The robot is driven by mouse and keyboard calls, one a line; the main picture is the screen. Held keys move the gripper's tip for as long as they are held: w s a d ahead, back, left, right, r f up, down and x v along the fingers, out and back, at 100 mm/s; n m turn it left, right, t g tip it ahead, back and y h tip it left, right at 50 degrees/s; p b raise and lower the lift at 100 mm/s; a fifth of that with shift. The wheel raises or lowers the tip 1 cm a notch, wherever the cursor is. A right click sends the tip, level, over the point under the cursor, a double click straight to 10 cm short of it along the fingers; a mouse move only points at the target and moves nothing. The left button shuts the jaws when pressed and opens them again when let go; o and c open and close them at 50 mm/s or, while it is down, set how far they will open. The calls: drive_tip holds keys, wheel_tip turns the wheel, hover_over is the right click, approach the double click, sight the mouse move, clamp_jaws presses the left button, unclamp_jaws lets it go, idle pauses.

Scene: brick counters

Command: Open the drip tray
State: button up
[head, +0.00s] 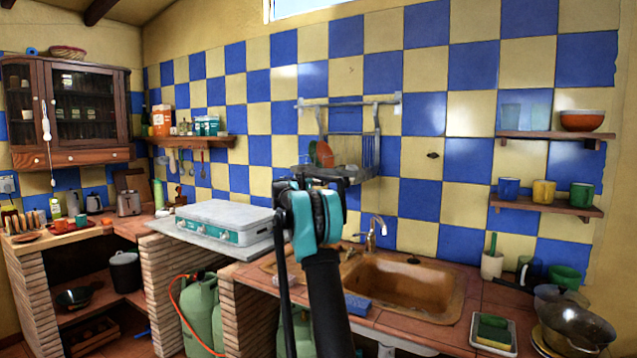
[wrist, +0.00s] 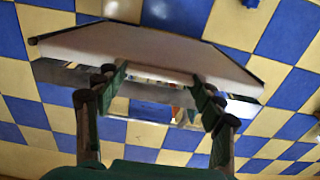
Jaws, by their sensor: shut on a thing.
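The drip tray (head: 345,172) is a grey, flat tray under the wall dish rack (head: 350,125), above and left of the sink. In the wrist view the tray (wrist: 140,45) is a wide pale panel close in front of me, with a metal strip below it. My gripper (head: 318,184) is raised at the tray's front edge. In the wrist view its two fingers (wrist: 161,88) stand apart, shut on part of the tray's near edge. My wrist and arm hide the contact in the head view. I cannot tell how far out the tray is.
A brown sink (head: 410,290) with a tap (head: 374,230) lies below right. A grey gas stove (head: 225,220) stands on the left counter. A red plate (head: 324,154) sits in the rack. Shelves with cups and a red bowl (head: 581,120) hang at right.

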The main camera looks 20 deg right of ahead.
drive_tip(key=v, duration=1.8)
drive_tip(key=shift+s+a, duration=0.25)
drive_tip(key=o, duration=1.7)
drive_tip(key=shift+a, duration=0.1)
drive_tip(key=v, duration=1.1)
drive_tip(key=shift+s+a, duration=0.3)
drive_tip(key=shift+f, duration=0.1)
